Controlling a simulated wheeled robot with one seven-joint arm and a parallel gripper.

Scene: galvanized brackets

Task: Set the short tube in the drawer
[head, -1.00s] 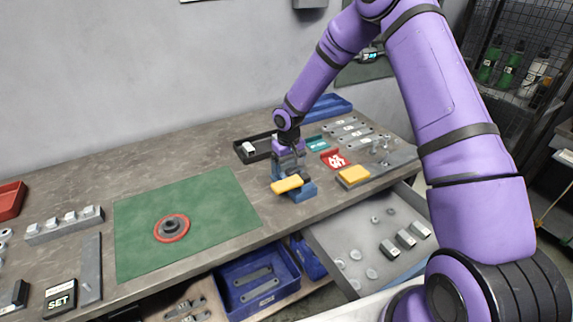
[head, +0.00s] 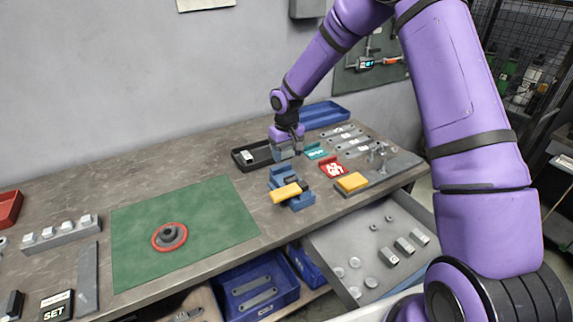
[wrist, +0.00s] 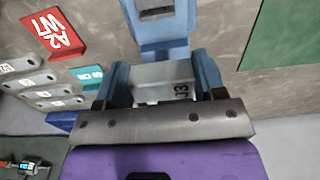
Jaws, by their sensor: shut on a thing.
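My gripper (head: 287,153) hangs above the workbench, behind the blue vise and beside the black tray. In the wrist view its two blue fingers are shut on a pale grey boxy piece with dark marking, which I take for the short tube (wrist: 162,80). Its ends are not clear, and the head view barely shows it. The drawer (head: 330,243) is open below the bench's right front. It holds pale discs, small round parts and grey blocks, with bare floor between them.
The blue vise (head: 292,196) with a yellow bar (head: 286,193) stands in front of my gripper. A black tray (head: 240,163) stands left. The green mat (head: 215,215) has free room.

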